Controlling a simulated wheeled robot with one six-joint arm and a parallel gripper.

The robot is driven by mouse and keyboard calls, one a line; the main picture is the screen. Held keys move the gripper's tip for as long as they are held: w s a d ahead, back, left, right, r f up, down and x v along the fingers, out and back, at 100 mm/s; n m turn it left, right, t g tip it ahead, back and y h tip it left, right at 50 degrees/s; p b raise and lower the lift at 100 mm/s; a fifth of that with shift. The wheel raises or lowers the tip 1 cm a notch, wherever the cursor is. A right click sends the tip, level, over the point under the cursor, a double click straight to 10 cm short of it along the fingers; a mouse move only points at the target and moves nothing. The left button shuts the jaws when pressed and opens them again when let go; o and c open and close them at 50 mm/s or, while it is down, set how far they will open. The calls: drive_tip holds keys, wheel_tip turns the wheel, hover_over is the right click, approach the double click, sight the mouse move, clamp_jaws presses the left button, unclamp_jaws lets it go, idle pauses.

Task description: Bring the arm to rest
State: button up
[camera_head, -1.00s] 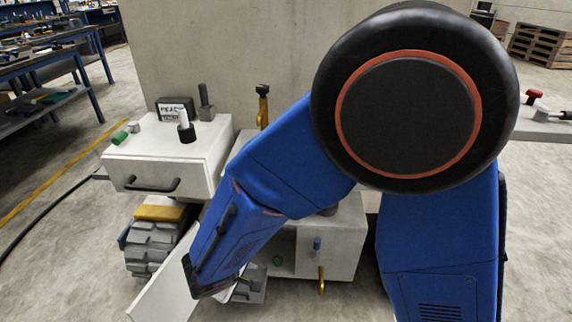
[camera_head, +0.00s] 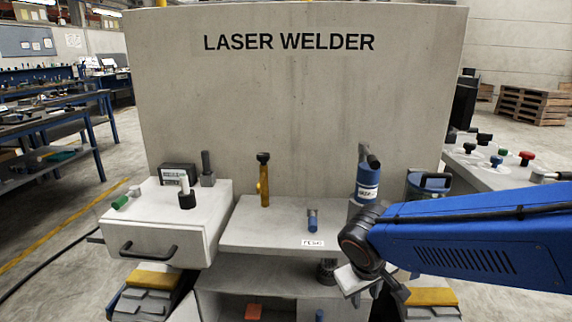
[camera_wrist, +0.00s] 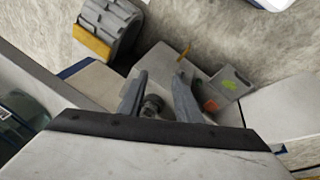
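My blue arm (camera_head: 460,245) comes in from the right in the head view, in front of the laser welder (camera_head: 290,110). Its dark wrist joint (camera_head: 362,240) hangs near the right end of the bench. My gripper (camera_wrist: 161,75) points downward in the wrist view, with two grey fingers apart and a gap between them. A dark knob (camera_wrist: 152,104) shows in that gap; I cannot tell how far below it is. Nothing is visibly gripped. In the head view the fingers are small and partly hidden near the wrist.
A white drawer unit (camera_head: 165,225) with a black handle stands left. A side table (camera_head: 510,175) with coloured knobs lies behind my arm. The centre shelf (camera_head: 270,235) is largely clear.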

drive_tip(key=s+d+r+m+y, duration=0.1)
drive_tip(key=s+d+r+m, duration=0.1)
drive_tip(key=s+d, duration=0.3)
drive_tip(key=s+d+r+m+t+y, duration=0.1)
drive_tip(key=s+d+r+m, duration=0.1)
drive_tip(key=s+d+r, duration=0.2)
drive_tip(key=s+d, duration=0.1)
drive_tip(key=s, duration=0.2)
drive_tip(key=shift+r, duration=0.25)
drive_tip(key=shift+w, duration=0.1)
idle(0.9)
